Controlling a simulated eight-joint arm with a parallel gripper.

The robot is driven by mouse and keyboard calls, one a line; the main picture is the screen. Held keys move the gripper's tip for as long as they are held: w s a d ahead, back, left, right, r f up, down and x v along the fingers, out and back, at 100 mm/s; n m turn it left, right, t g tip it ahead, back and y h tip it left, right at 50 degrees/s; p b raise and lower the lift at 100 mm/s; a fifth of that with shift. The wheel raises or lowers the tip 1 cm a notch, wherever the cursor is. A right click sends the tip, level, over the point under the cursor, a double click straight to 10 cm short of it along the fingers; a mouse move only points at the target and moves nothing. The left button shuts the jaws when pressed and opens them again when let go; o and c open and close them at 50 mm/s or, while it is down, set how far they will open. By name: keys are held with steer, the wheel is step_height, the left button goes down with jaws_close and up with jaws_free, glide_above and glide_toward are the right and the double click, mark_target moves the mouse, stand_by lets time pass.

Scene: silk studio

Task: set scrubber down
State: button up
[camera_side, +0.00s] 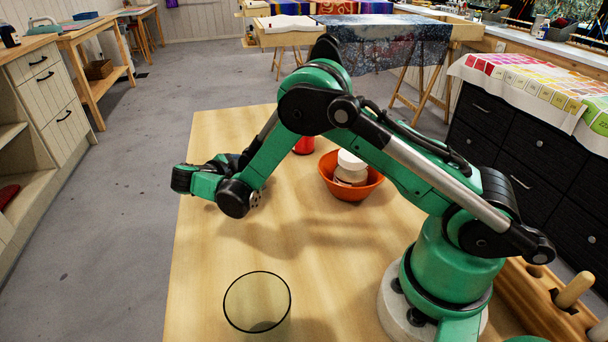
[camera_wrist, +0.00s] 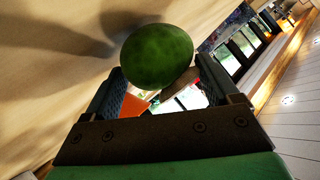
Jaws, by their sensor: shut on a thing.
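In the wrist view, my gripper (camera_wrist: 161,70) has its two dark fingers on either side of a dark green, rounded thing, which I take to be the scrubber (camera_wrist: 157,56). A brown piece (camera_wrist: 181,92) shows just below it; I cannot tell if it is part of the scrubber. In the side view, my arm reaches over the left part of the table, with its end low near the left edge. The fingers are mostly hidden there, and the scrubber cannot be made out. Whether it touches the table is unclear.
An orange bowl (camera_side: 349,194) with whitish things in it stands behind the arm, with a red item (camera_side: 304,146) beside it. A clear glass (camera_side: 257,301) stands at the front. A wooden peg rack (camera_side: 540,305) is at the right. The wooden table (camera_side: 205,275) is bare at left.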

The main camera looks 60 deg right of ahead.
steer(key=shift+f, duration=0.15)
steer(key=o, duration=1)
steer(key=v, duration=1.2)
steer(key=shift+s+d+r+n+t+y, duration=0.4)
steer(key=shift+s+r+n+t+y, duration=1.2)
steer(key=shift+n, duration=2.55)
steer(key=shift+s+d+r+n+t+y, duration=0.4)
steer(key=shift+s+n+t+y, duration=0.25)
steer(key=shift+s+n+y, duration=2.75)
steer(key=shift+s+d+r+n+t+y, duration=0.35)
steer(key=shift+s+r+n+t+y, duration=1)
steer(key=shift+n, duration=3.6)
